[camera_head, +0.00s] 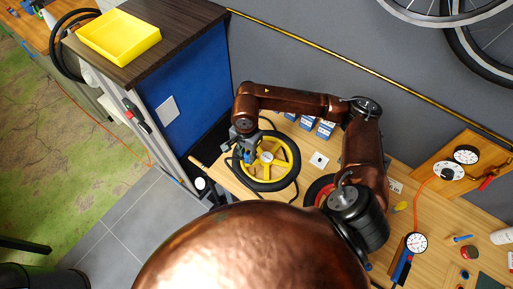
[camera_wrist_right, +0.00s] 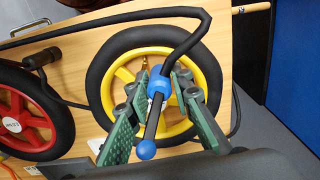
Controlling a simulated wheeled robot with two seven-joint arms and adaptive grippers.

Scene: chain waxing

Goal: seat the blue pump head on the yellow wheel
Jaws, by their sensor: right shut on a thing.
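The yellow wheel (camera_head: 291,158) with its black tyre lies flat on the wooden bench in the head view; it also shows in the wrist view (camera_wrist_right: 122,73). My right gripper (camera_head: 245,150) is over the wheel's left side. In the wrist view my right gripper (camera_wrist_right: 160,112) has its green-padded fingers on both sides of the blue pump head (camera_wrist_right: 159,84), which has a dark lever ending in a blue ball (camera_wrist_right: 146,150). A black hose runs from the head's area around the wheel. The pump head overlaps the wheel's rim and spokes; I cannot tell whether it touches the valve. My left gripper is out of view.
A red wheel (camera_wrist_right: 37,120) lies beside the yellow one. A dark-topped cabinet with a blue side (camera_head: 190,85) stands left of the bench, bearing a yellow tray (camera_head: 118,36). Small blue boxes (camera_head: 307,122) stand at the wall. Gauges and tools lie at the right.

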